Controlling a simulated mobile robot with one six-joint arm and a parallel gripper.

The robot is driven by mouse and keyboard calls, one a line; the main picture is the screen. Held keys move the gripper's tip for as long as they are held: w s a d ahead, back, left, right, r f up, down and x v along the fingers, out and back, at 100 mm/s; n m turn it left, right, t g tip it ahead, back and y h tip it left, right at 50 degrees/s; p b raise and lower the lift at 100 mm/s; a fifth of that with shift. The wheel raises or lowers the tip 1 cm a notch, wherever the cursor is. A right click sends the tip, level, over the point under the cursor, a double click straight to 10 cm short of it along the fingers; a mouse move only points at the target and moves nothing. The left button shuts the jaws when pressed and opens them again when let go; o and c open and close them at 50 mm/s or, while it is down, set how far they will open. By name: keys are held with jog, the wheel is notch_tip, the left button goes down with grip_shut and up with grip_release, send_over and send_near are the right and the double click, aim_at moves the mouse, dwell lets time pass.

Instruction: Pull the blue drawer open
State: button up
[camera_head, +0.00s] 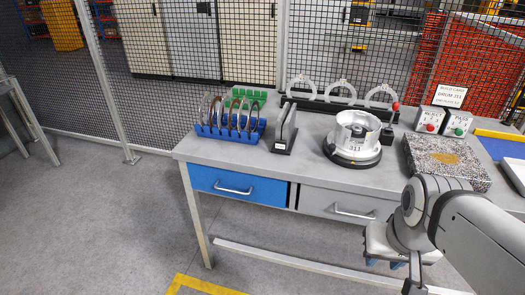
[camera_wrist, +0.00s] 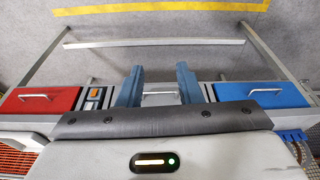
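The blue drawer (camera_head: 238,184) sits under the left end of the workbench, its front looking flush with the bench frame. A silver bar handle (camera_head: 235,190) runs across it. In the wrist view the blue drawer (camera_wrist: 262,93) is at the right, with its handle (camera_wrist: 264,91) showing. My gripper (camera_head: 384,264) is in front of the bench, low and well to the right of the blue drawer, touching nothing that I can see. In the wrist view its two blue fingers (camera_wrist: 159,85) stand apart with nothing held; the grey drawer's handle shows beyond the gap.
A grey drawer (camera_head: 320,201) is beside the blue one; a red drawer (camera_wrist: 50,99) shows in the wrist view. The floor before the blue drawer is clear.

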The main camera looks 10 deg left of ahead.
jog(key=shift+a, duration=0.1)
jog(key=w+a+f+n+t+b, duration=0.2)
jog(key=w+f+n+b, duration=0.15)
jog(key=w+b, duration=0.3)
jog(key=w+a+f+n+t+b, duration=0.2)
jog(key=w+a+f+b, duration=0.1)
jog(key=w+f+b, duration=0.3)
jog(key=n+t+y+b, duration=0.6)
jog(key=n+y+b, duration=0.5)
jog(key=n+b, duration=1.05)
send_near(232, 191)
jog(key=w+a+m+b, duration=0.2)
jog(key=w, duration=0.1)
jog(key=x, duration=0.2)
jog(key=b+x, duration=0.1)
jog(key=x, duration=0.4)
jog(key=shift+s+f, duration=0.2)
jog(key=shift+f, duration=0.15)
grip_shut()
